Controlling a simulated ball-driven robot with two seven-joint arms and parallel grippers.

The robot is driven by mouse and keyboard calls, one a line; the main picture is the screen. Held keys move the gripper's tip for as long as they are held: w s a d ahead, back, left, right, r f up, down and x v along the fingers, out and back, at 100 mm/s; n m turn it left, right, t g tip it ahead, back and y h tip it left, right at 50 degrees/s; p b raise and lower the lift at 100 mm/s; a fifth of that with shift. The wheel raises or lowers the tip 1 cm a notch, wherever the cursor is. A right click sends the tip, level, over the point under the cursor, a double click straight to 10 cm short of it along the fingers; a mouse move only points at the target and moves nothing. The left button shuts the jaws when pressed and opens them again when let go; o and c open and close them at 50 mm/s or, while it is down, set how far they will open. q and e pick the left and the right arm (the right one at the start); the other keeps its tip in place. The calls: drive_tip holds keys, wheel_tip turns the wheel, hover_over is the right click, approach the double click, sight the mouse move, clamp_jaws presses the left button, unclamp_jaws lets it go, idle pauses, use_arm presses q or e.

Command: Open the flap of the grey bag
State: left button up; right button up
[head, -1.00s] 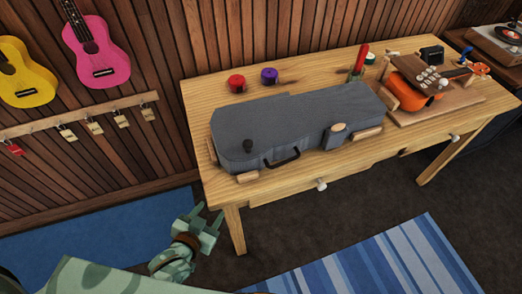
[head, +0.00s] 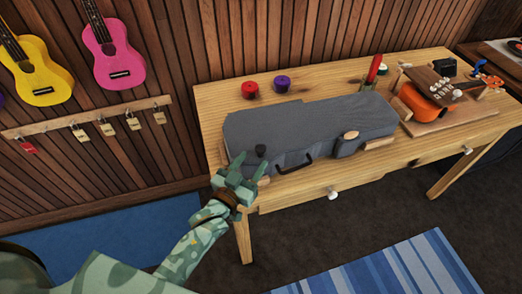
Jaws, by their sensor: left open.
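The grey bag (head: 310,125) lies on the wooden table, shaped like an instrument case and closed on top. A dark handle (head: 296,163) is on its front side. A dark round knob (head: 261,151) sits near its left front end and a light wooden oval piece (head: 350,135) near its right part. My left gripper (head: 243,170) is open, at the bag's left front corner, with its fingertips close to the dark knob. I cannot tell whether they touch it. My right gripper is not in view.
The wooden table (head: 215,103) also bears a red roll (head: 249,90), a purple roll (head: 281,84) and an orange ukulele (head: 425,103) at right. Wooden blocks sit around the bag. A white drawer knob (head: 332,194) sticks out of the table front. Padlocks hang from a wall rail (head: 88,117).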

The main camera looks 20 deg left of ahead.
sight(261, 150)
use_arm(q)
drive_tip(key=w, duration=0.2)
drive_tip(key=w+d, duration=0.1)
drive_tip(key=w, duration=0.1)
drive_tip(key=shift+w+f+b, duration=0.1)
drive_tip(key=shift+w+b, duration=0.25)
drive_tip(key=shift+w, duration=0.05)
drive_tip(key=shift+w+d, duration=0.1)
drive_tip(key=shift+w, duration=0.4)
